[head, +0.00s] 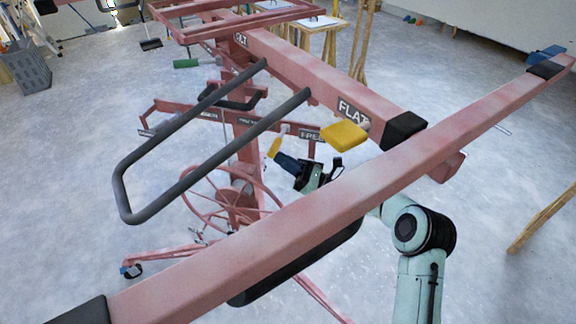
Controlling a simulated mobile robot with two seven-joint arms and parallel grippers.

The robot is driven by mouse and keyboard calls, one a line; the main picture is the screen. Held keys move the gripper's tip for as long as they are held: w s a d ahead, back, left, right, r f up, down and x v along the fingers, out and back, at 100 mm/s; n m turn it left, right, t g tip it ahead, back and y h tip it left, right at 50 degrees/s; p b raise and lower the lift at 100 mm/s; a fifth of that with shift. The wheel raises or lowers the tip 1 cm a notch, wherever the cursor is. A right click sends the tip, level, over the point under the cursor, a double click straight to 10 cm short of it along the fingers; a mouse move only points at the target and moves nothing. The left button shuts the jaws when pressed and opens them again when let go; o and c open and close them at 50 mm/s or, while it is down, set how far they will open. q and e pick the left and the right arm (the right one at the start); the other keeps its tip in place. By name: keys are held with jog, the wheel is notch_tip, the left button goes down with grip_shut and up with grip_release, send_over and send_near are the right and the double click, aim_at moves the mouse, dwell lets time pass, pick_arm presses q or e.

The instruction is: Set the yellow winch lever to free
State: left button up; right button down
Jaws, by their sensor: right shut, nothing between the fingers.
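The yellow winch lever (274,148) hangs from the red cross bar of the panel lift, just left of the label FREE (310,135). My right gripper (279,157) is shut and empty, with its dark fingertips right beside the lever's lower end. I cannot tell whether they touch it. The right arm comes in from the lower right and passes behind the long red beam, which hides part of it. My left gripper is not in view.
A larger yellow handle (345,137) sits by the label FLAT, close above my right gripper. The long red beam (330,205) crosses in front. A dark grey looped handle (190,170) stands at left, above a red spoked wheel (225,195).

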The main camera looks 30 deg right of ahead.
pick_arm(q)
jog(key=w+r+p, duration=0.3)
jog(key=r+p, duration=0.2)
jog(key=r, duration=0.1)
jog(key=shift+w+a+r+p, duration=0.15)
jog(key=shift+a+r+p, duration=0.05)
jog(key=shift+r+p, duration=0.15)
pick_arm(e)
notch_tip(320, 180, up, 5)
jog(key=m+t+h, duration=0.1)
jog(key=m, duration=0.1)
jog(key=m+h, duration=0.1)
jog(key=m, duration=0.2)
jog(key=shift+f+t+h, duration=0.2)
jog(key=shift+t+h, duration=0.2)
jog(key=shift+s, duration=0.1)
jog(key=shift+a, duration=0.1)
